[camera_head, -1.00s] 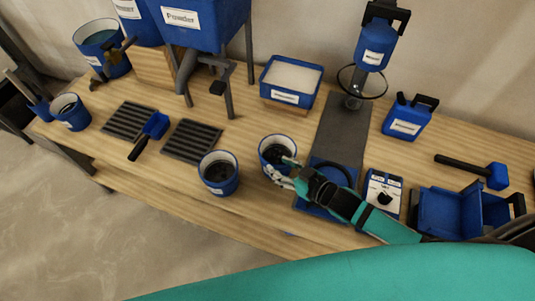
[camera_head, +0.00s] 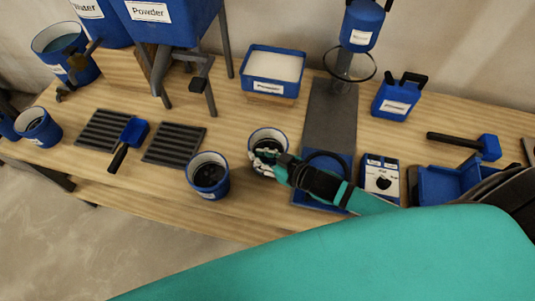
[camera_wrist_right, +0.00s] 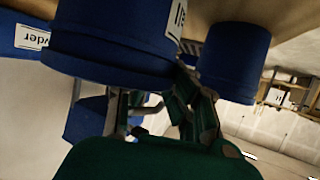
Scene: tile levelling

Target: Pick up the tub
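Two similar blue tubs with white rims and dark insides stand near the front of the bench, a right one (camera_head: 267,137) and a left one (camera_head: 208,170). My right gripper (camera_head: 267,157) is at the front of the right tub, its pale fingers overlapping the rim. In the right wrist view a large blue tub (camera_wrist_right: 115,45) fills the upper left, close to my right gripper (camera_wrist_right: 155,105), whose fingers look apart. Another blue tub (camera_wrist_right: 235,60) shows to its right. Whether the fingers touch the tub is hidden. My left gripper is not in view.
A blue plate (camera_head: 325,170) and a dial box (camera_head: 380,178) lie right of the tub. A powder tray (camera_head: 274,72) stands behind. Dark grates (camera_head: 175,145), a blue-headed brush (camera_head: 134,131) and another tub (camera_head: 37,127) are left. A mallet (camera_head: 487,147) lies at right.

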